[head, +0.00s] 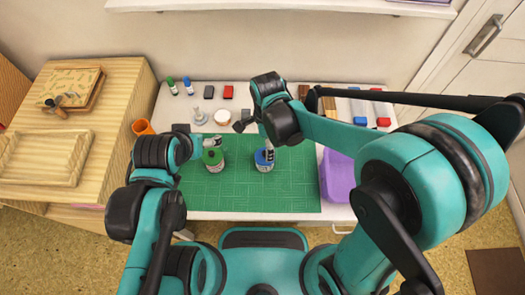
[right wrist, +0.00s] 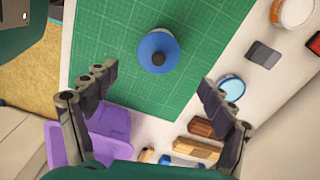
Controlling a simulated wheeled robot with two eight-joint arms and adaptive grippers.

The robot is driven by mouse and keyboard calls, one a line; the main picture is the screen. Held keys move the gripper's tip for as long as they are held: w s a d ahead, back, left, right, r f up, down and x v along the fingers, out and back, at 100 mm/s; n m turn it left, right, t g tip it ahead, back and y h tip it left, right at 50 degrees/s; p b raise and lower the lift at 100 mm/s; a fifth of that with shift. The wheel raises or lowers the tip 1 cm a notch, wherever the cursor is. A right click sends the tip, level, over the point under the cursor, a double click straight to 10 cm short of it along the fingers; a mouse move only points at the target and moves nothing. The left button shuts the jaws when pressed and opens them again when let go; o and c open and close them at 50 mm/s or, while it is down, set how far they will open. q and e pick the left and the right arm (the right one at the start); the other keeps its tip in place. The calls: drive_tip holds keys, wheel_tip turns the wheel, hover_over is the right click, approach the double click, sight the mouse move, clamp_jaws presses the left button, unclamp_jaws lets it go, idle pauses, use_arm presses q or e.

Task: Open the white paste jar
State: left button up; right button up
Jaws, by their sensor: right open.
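The white paste jar, a round tub with a pale top and an orange-brown rim, stands behind the green mat in the head view (head: 222,117). What looks like the same jar is cut off at the top right of the right wrist view (right wrist: 297,12). My right gripper (right wrist: 158,80) is open and empty above the mat. A blue-topped bottle (right wrist: 158,52) shows beyond its fingertips, and the jar lies off to the right, apart from it. My left gripper (head: 205,146) is beside or over a green bottle (head: 213,160); its fingers are too small to read.
The green cutting mat (head: 235,190) fills the table front. A purple tray (head: 337,178) stands at its right. Stamps, red and black pads (head: 228,92), a light-blue disc (right wrist: 231,86) and wooden blocks (right wrist: 200,127) lie behind. An orange cup (head: 143,127) is at left.

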wheel_tip(320, 180, down, 2)
drive_tip(key=shift+s+d+b, duration=0.1)
drive_tip(key=shift+d+b, duration=0.05)
drive_tip(key=shift+b, duration=0.2)
wheel_tip(320, 180, down, 5)
drive_tip(key=shift+r+b, duration=0.15)
drive_tip(key=shift+b, duration=1.05)
drive_tip(key=shift+s+r, duration=0.1)
drive_tip(key=shift+c, duration=0.6)
drive_tip(key=c, duration=0.8)
drive_tip(key=shift+r, duration=0.15)
